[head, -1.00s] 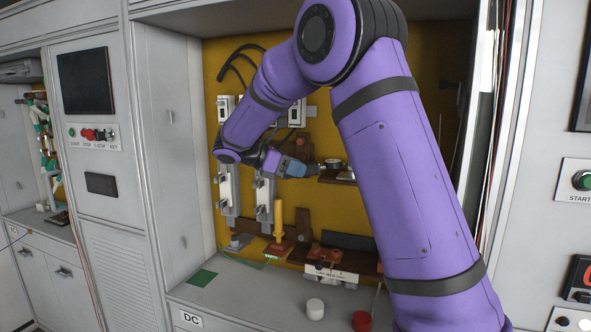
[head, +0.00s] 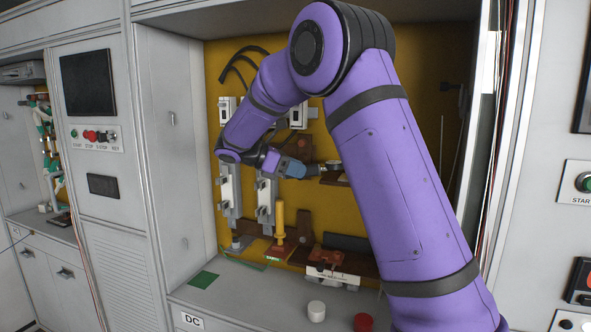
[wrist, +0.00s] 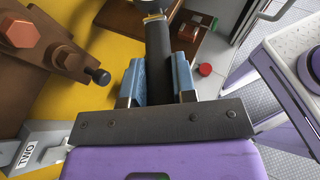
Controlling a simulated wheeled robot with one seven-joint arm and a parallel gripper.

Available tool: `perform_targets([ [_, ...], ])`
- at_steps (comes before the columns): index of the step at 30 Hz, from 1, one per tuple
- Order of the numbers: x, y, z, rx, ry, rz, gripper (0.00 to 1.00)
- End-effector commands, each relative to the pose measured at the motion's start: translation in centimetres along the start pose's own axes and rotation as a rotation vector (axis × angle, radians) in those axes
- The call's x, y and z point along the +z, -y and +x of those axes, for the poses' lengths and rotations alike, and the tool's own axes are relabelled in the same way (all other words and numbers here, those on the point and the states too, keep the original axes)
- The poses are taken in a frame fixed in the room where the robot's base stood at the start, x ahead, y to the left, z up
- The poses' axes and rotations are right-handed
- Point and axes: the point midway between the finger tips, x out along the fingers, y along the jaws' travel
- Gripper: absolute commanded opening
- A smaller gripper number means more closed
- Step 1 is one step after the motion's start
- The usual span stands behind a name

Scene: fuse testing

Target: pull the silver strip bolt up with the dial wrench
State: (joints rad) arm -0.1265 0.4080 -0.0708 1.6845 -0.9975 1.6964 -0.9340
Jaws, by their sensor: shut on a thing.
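My gripper (head: 294,169) is inside the yellow-backed cabinet, with its blue fingers pointing right. In the wrist view my gripper (wrist: 159,82) is shut on the dark handle of the dial wrench (wrist: 158,45), which lies between the blue pads. The handle runs away to the top edge, where the wrench's round head is cut off. In the head view the wrench (head: 327,168) shows small and partly hidden, above a brown block. I cannot make out the silver strip bolt in either view.
In the wrist view a brown bar (wrist: 50,50) with an orange hex bolt (wrist: 19,39) and a dark bolt is at left. A yellow-handled tool (head: 280,219) stands below my gripper. White (head: 316,311) and red (head: 363,322) caps are on the front ledge.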

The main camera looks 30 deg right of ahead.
Motion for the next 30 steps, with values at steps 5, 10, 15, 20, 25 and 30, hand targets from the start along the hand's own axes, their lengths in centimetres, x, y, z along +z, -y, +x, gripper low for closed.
perform_targets([
  [5,-0.1,0.1,0.2,-0.002,0.0,-0.002,0.0],
  [10,0.1,0.1,0.1,-0.001,-0.001,-0.002,0.0],
  [15,0.8,0.1,-0.3,0.001,-0.001,-0.001,0.0],
  [20,1.5,0.1,-0.6,0.003,-0.001,0.0,0.0],
  [25,2.1,0.1,-0.9,0.004,-0.001,0.0,0.0],
  [30,2.7,0.1,-1.2,0.005,-0.001,-0.001,0.0],
])
